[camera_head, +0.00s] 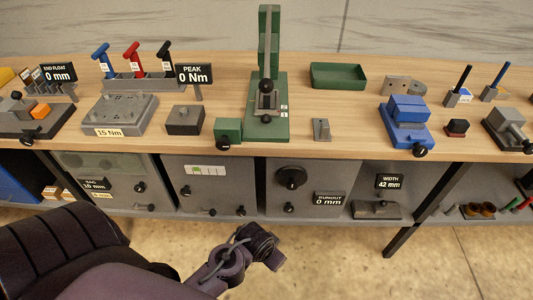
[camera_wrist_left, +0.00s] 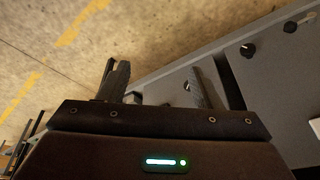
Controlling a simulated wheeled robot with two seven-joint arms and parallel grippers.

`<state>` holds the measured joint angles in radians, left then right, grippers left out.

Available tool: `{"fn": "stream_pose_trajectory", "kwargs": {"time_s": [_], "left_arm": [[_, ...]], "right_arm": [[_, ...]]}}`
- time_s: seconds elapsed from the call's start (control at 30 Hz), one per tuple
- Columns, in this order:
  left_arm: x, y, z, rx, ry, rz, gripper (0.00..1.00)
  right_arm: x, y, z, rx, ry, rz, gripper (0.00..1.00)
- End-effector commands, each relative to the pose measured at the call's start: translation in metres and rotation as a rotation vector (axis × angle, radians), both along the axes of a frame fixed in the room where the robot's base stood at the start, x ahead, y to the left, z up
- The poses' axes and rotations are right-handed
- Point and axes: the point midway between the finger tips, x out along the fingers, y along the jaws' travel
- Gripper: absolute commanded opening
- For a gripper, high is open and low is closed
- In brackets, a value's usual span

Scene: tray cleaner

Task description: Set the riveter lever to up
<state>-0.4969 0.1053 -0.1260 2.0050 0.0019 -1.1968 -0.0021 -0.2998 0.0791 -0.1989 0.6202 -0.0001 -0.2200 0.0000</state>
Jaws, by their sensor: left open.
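The green riveter (camera_head: 268,55) stands upright at the middle of the bench in the head view. A black ball knob (camera_head: 265,87) shows in front of its column, low over the base, above a grey block. I take the knob for the lever's end; the lever's arm is hard to make out, so I cannot tell its exact setting. My left gripper (camera_wrist_left: 158,78) is open and empty in the left wrist view, its two fingers apart over the floor beside a grey cabinet front. It is well away from the riveter. My right gripper is not in view.
A small green block (camera_head: 228,131) sits at the riveter's left front. A green tray (camera_head: 338,75) stands to the right and a small grey block (camera_head: 321,129) nearer the edge. A PEAK sign (camera_head: 194,75) and torque tools stand left. Knobbed cabinets fill the space below the bench.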

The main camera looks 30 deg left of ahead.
Motion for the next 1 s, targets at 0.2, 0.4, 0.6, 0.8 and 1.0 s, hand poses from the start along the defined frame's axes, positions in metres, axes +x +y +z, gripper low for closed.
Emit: {"fn": "stream_pose_trajectory", "kwargs": {"time_s": [0.2,0.4,0.6,0.8,1.0], "left_arm": [[0.054,0.024,0.126,-0.007,-0.267,0.068,0.59],[0.127,0.074,0.214,0.011,-0.667,0.171,0.59],[0.173,0.127,0.28,0.06,-1.027,0.261,0.59],[0.187,0.16,0.318,0.104,-1.242,0.315,0.59],[0.203,0.168,0.326,0.112,-1.274,0.321,0.59]], "right_arm": [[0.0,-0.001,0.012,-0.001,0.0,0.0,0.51],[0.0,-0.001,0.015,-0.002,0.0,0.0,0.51],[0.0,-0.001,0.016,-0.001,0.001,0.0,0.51],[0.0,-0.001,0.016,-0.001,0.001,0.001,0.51],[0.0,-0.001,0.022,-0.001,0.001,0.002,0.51]]}}
